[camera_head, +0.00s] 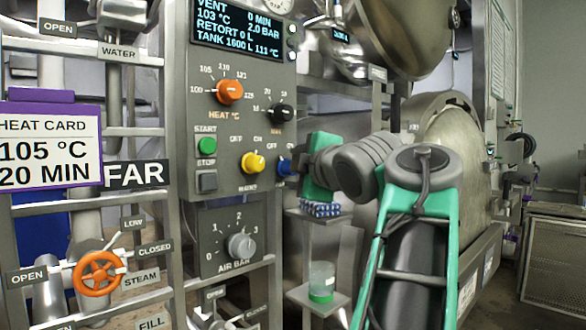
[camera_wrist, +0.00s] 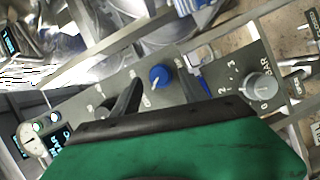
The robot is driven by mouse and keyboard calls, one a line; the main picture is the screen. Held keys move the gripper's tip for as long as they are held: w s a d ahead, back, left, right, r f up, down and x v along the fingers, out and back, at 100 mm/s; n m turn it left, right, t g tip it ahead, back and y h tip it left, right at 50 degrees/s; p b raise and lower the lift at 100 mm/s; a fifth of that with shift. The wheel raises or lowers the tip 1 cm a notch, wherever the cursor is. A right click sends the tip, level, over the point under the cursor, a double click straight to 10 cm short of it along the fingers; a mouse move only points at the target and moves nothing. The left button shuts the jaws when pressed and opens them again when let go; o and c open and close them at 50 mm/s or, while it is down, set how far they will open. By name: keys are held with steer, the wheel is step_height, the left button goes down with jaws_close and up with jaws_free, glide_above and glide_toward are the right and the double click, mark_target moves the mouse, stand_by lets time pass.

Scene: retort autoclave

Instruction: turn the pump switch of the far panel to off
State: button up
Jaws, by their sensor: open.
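The far panel (camera_head: 220,105) is a grey upright panel beside the FAR sign (camera_head: 136,175). A blue switch knob (camera_head: 286,165) sits at its right edge with an OFF mark at its upper left; its name label is hidden or unreadable. To its left is a yellow switch knob (camera_head: 253,162). My gripper (camera_head: 299,166), green with dark fingers, is at the blue knob from the right, covering part of it. In the wrist view the blue knob (camera_wrist: 159,76) shows just beyond my open fingers, between them; contact cannot be told.
An orange heat knob (camera_head: 230,91), a black knob (camera_head: 282,113) and green start button (camera_head: 208,145) are close by. Below are the air knob (camera_head: 240,246) and a small shelf with blue items (camera_head: 320,209). The retort vessel (camera_head: 455,130) stands at right.

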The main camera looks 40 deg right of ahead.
steer(key=shift+v, duration=2.9)
